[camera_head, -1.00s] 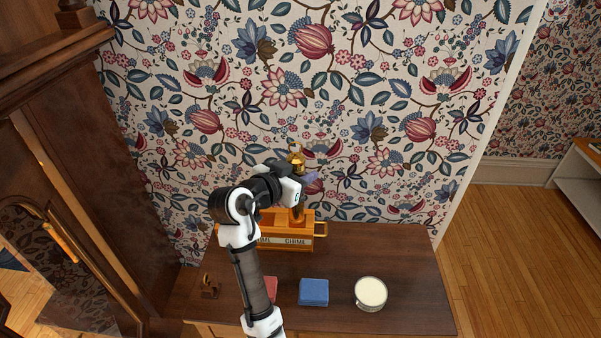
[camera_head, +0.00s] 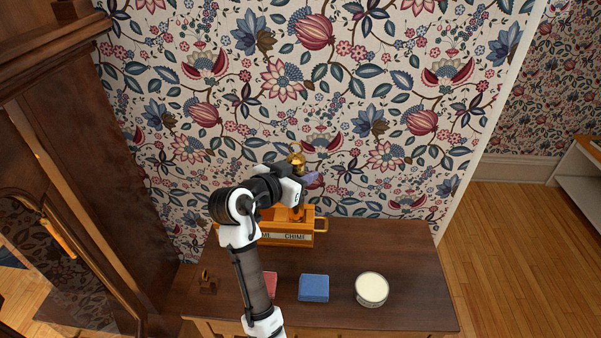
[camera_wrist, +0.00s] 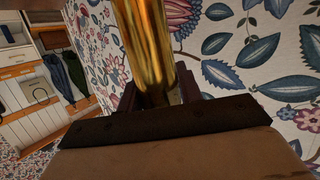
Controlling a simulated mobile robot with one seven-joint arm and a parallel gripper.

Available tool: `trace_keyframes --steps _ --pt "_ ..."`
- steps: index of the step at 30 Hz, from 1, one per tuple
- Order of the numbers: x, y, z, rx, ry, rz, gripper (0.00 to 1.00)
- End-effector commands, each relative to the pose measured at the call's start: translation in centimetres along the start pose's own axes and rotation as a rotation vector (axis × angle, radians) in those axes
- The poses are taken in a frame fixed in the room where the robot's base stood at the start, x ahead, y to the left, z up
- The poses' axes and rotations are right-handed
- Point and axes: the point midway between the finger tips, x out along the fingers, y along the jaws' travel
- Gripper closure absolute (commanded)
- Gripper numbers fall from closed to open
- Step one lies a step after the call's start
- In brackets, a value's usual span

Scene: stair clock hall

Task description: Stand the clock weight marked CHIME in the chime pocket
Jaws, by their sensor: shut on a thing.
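My gripper (camera_head: 306,181) is shut on an upright brass clock weight (camera_head: 297,160) with a hook at its top. In the wrist view the weight's shiny cylinder (camera_wrist: 146,45) stands between the dark jaws (camera_wrist: 152,98). No mark on the weight can be read. I cannot tell how deep the weight sits in the chime pocket.
The rack stands on a dark wooden cabinet top (camera_head: 390,250) against the papered wall. In front lie a blue block (camera_head: 314,288), a partly hidden red block (camera_head: 270,284), a round cream-topped tin (camera_head: 372,288) and a small brown object (camera_head: 208,284). A tall wooden clock case (camera_head: 95,150) rises at left.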

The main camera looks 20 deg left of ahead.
Motion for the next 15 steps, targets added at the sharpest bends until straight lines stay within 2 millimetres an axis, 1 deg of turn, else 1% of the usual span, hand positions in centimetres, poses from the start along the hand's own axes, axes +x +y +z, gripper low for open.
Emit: trace_keyframes --steps 1,15 --pt "-0.09 0.02 -0.30 0.006 0.010 -0.002 1.00" --pt "0.16 0.01 0.55 0.006 0.010 -0.002 1.00"
